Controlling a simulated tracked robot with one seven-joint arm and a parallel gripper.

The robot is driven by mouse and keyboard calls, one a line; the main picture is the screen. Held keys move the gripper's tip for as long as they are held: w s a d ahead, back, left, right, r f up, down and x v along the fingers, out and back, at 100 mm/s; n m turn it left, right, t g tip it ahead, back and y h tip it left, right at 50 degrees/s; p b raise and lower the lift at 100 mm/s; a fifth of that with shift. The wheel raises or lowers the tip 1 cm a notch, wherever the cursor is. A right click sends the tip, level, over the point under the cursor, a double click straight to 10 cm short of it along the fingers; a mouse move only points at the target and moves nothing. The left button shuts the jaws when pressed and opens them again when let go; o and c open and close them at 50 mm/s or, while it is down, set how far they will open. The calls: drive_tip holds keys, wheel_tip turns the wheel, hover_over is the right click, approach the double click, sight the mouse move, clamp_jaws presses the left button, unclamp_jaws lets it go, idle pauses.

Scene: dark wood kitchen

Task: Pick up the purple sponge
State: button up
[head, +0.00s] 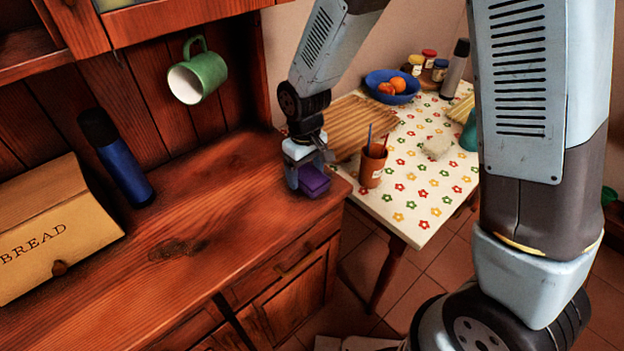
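The purple sponge (314,181) is a small block at the right end of the wooden counter (215,222), close to the counter's front corner. My gripper (305,180) points down at the sponge from above. One finger shows at the sponge's left side, and the other is partly hidden behind it. The sponge appears to lie between or against the fingers. I cannot tell whether they are closed on it, or whether the sponge rests on the counter or is slightly above it.
A bread box (50,235) and a blue bottle (125,170) stand on the counter's left. A green mug (197,75) hangs above. To the right, a flowered table (420,205) holds a terracotta pot (372,168), a ridged board (350,122) and a blue bowl (405,97). The counter's middle is clear.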

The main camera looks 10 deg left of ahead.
sight(306, 172)
drive_tip(key=c, duration=0.8)
drive_tip(key=shift+r, duration=0.5)
wheel_tip(306, 172, up, 3)
drive_tip(key=shift+f, duration=0.2)
drive_tip(key=s+r, duration=0.2)
drive_tip(key=s+d+r, duration=0.1)
drive_tip(key=s+r, duration=0.1)
drive_tip(key=r, duration=0.1)
drive_tip(key=shift+s+d+r, duration=0.1)
drive_tip(key=shift+s+d, duration=0.05)
drive_tip(key=shift+d, duration=0.05)
drive_tip(key=s+d+r, duration=0.1)
drive_tip(key=s, duration=0.2)
drive_tip(key=s+d+r, duration=0.1)
drive_tip(key=s+r, duration=0.1)
drive_tip(key=s, duration=0.1)
drive_tip(key=s+r, duration=0.1)
drive_tip(key=s, duration=0.2)
drive_tip(key=shift+d+r, duration=0.15)
drive_tip(key=shift+d, duration=0.25)
